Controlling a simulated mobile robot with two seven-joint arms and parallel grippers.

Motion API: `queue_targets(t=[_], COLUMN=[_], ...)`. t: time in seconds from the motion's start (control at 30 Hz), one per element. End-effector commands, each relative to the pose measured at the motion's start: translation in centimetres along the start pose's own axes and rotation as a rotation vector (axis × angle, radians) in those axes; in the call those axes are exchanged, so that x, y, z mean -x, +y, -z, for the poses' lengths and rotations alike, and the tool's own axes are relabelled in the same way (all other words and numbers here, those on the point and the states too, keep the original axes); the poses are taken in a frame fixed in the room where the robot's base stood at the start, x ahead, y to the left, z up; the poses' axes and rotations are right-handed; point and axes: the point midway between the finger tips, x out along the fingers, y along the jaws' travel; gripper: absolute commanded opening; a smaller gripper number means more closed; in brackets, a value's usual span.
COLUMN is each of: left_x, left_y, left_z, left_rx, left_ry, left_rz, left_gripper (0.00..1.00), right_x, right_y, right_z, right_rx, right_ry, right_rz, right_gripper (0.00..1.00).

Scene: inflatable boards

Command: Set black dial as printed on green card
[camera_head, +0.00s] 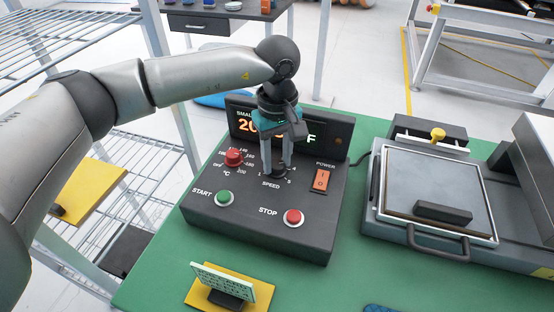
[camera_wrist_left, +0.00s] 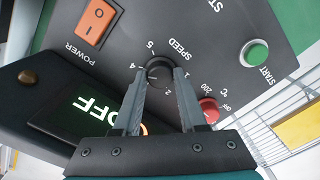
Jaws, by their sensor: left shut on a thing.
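The black speed dial (camera_head: 279,171) sits on the sloped face of the dark control box (camera_head: 250,215), ringed by printed numbers. My left gripper (camera_head: 279,168) reaches down from above, its two fingers on either side of the dial. The left wrist view shows the dial (camera_wrist_left: 158,69) between the fingertips (camera_wrist_left: 160,85), with numbers 1 to 5 around it. I cannot tell which number its mark points at. The pale green card (camera_head: 222,279) stands tilted in a black holder at the front. Its print is too small to read. My right gripper is not in view.
On the box are a red temperature knob (camera_head: 234,157), green start button (camera_head: 224,198), red stop button (camera_head: 293,217), orange power switch (camera_head: 320,180) and a lit display (camera_head: 246,123) behind. A press-like machine (camera_head: 430,190) stands to the right on the green table (camera_head: 155,284).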

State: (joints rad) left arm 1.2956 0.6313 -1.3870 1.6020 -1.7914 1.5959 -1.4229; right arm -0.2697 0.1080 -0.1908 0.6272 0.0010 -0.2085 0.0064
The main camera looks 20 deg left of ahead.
Motion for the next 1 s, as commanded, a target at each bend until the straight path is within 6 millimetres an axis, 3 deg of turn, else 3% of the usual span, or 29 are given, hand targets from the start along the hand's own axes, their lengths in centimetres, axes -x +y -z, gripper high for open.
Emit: queue_targets(t=[0.5,0.53,0.8,1.0], left_x=[0.17,0.16,0.07,0.04], left_y=[0.08,0.08,0.04,0.02], left_z=[0.03,0.03,0.01,0.00], left_rx=[-0.021,-0.021,-0.020,-0.020], left_ry=[0.001,0.001,0.000,0.000], left_rz=[-0.004,-0.004,-0.001,-0.001], left_gripper=[0.00,0.42,0.71,0.71], right_x=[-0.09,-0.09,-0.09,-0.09], right_y=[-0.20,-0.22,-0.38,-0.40], right_z=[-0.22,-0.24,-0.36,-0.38], right_rx=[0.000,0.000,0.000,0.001], right_ry=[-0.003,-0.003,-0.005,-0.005], right_rz=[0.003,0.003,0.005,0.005], right_gripper=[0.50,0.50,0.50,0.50])
